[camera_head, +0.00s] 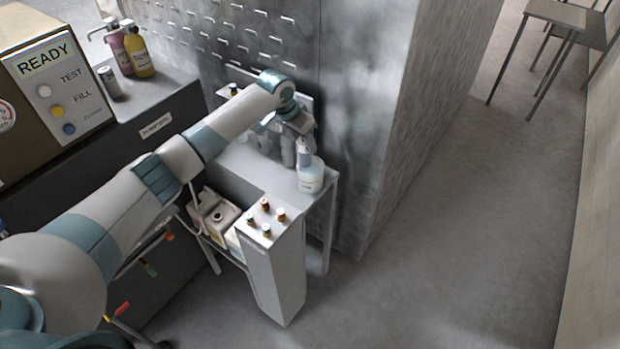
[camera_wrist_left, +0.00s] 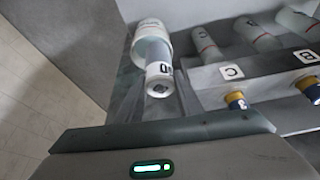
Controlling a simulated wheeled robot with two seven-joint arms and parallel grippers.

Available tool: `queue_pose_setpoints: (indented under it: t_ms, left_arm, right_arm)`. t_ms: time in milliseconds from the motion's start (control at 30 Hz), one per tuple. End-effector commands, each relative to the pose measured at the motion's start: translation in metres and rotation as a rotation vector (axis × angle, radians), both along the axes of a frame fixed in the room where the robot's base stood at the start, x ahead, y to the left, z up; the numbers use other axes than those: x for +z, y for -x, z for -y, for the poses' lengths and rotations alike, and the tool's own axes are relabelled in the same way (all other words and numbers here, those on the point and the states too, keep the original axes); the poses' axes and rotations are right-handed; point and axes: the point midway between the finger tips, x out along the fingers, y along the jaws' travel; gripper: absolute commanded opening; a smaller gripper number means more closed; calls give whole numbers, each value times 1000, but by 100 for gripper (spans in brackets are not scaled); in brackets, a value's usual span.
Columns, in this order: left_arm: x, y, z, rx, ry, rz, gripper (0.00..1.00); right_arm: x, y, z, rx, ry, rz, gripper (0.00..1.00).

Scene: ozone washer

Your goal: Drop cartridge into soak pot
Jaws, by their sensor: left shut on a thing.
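My left gripper (camera_head: 299,137) is shut on a pale cartridge (camera_head: 304,151), held near its top end. The cartridge also shows in the left wrist view (camera_wrist_left: 160,77), with a dark character on its label and a dark spot on its end. Its lower end lines up with the mouth of the whitish soak pot (camera_head: 311,180), which stands at the bench's right end. In the left wrist view the pot (camera_wrist_left: 151,30) lies just beyond the cartridge. I cannot tell how deep the lower end sits in the pot. My right gripper is out of view.
A rack labelled C (camera_wrist_left: 232,71) and B (camera_wrist_left: 306,57) holds other cartridges beside the pot.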

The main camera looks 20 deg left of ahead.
Motion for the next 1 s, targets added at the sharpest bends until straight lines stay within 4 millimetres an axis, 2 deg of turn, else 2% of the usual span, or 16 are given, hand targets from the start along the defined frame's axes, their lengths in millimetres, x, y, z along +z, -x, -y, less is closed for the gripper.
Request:
queue_pose_setpoints:
  t_ms: [100, 133, 200, 467, 667, 867, 1000]
  left_arm:
    - [1, 0, 0, 0, 0, 1, 9]
    - [1, 0, 0, 0, 0, 1, 38]
    - [1, 0, 0, 0, 0, 1, 55]
    - [1, 0, -1, 0, -1, 0, 55]
    - [8, 2, -3, 2, 0, 2, 55]
    - [31, 10, -7, 0, -1, 6, 55]
    - [54, 19, -11, -1, -1, 6, 55]
  right_arm:
    - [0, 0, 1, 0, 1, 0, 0]
    - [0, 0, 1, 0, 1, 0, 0]
    - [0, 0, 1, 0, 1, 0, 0]
    - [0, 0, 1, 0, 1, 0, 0]
    - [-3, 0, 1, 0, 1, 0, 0]
    - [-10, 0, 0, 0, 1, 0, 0]
    - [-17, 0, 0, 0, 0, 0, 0]
